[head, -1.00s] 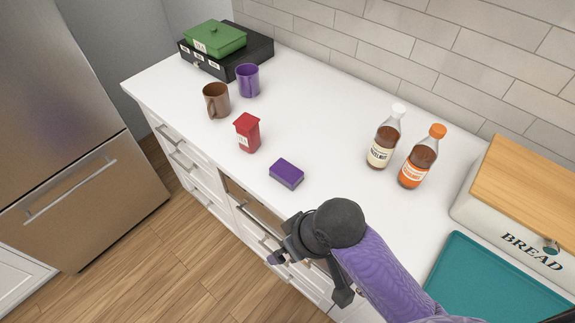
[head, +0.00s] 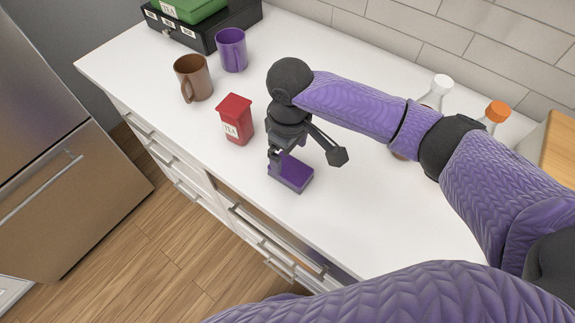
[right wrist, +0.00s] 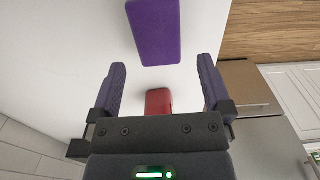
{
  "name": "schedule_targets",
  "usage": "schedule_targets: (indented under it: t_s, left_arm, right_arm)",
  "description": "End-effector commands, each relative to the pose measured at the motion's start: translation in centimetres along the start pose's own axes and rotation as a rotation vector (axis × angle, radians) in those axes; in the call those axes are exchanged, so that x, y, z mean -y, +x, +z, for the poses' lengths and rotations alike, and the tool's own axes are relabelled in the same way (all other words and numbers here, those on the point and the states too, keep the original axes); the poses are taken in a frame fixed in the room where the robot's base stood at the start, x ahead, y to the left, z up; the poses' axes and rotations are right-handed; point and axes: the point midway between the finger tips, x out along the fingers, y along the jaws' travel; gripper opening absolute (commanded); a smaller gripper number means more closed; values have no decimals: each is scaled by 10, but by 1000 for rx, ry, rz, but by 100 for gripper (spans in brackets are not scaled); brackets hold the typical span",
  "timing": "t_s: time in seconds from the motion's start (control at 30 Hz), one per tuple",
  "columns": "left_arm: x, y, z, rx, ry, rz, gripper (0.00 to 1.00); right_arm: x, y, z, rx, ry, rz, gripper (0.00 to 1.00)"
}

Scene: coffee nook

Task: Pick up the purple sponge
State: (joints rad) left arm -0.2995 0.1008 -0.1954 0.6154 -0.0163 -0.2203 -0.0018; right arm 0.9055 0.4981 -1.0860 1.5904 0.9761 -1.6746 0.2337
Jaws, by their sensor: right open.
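The purple sponge (head: 296,177) lies on the white counter near its front edge. My right gripper (head: 280,163) is above it in the head view, pointing down and hiding part of it. In the right wrist view the open, empty gripper (right wrist: 163,68) has its two fingers well apart. The sponge also shows there (right wrist: 155,30), ahead of the fingertips and not between them. I cannot tell the exact height of the fingertips over the sponge. My left gripper is not in view.
A red tea tin (head: 235,120) stands close by, to the left of the gripper. A brown mug (head: 193,78) and purple mug (head: 232,50) stand farther back. My arm partly hides two bottles, one white-capped (head: 441,84), one orange-capped (head: 496,112). The counter (head: 370,225) right of the sponge is clear.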

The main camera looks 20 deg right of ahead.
Motion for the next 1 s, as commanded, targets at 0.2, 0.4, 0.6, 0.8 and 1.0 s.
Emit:
schedule_targets:
  t_s: [0.2, 0.4, 0.6, 0.8, 1.0]
  left_arm:
    - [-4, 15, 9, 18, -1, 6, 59]
    - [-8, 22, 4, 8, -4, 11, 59]
    - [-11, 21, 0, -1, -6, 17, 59]
    - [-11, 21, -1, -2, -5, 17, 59]
    - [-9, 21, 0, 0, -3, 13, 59]
  right_arm:
    - [-3, 41, 1, 1, 0, -1, 100]
    - [-3, 65, 1, -1, -1, 1, 100]
    - [-3, 64, 1, -2, -2, 1, 98]
    - [-3, 64, 1, -2, -2, 1, 56]
    - [-3, 64, 1, -2, -2, 1, 15]
